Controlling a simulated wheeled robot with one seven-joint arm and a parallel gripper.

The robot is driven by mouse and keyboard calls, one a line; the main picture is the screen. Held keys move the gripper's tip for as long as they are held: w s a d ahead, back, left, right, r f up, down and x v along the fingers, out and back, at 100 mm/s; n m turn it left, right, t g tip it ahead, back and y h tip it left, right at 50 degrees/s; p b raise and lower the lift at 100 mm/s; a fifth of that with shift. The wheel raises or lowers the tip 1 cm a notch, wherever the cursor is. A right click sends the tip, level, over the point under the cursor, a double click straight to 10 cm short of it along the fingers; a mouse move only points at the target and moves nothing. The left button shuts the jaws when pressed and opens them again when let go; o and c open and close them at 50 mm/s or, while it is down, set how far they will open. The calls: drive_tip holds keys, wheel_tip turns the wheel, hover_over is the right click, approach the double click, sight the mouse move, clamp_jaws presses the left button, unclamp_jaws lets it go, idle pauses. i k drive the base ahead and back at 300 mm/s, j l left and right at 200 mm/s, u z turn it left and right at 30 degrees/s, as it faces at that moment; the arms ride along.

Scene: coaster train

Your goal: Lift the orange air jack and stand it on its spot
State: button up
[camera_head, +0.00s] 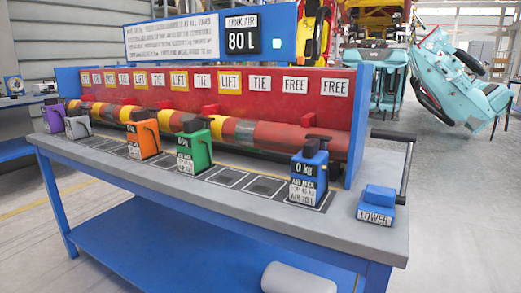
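The orange air jack (142,140) stands upright on the grey-topped bench (350,220), left of the green jack. It has a black top and a small dark label. It is in front of the long banded roller (252,132), by the yellow and red bands. My gripper is not in view.
A green jack (194,150), a blue jack (308,178), a grey jack (78,126) and a purple jack (53,118) stand in the same row. A blue LOWER pedal block (377,203) sits at the right end, near a dark rail (405,170). A red sign board (225,92) rises behind.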

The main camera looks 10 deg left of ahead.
sight(142, 132)
drive_tip(key=u, duration=1.4)
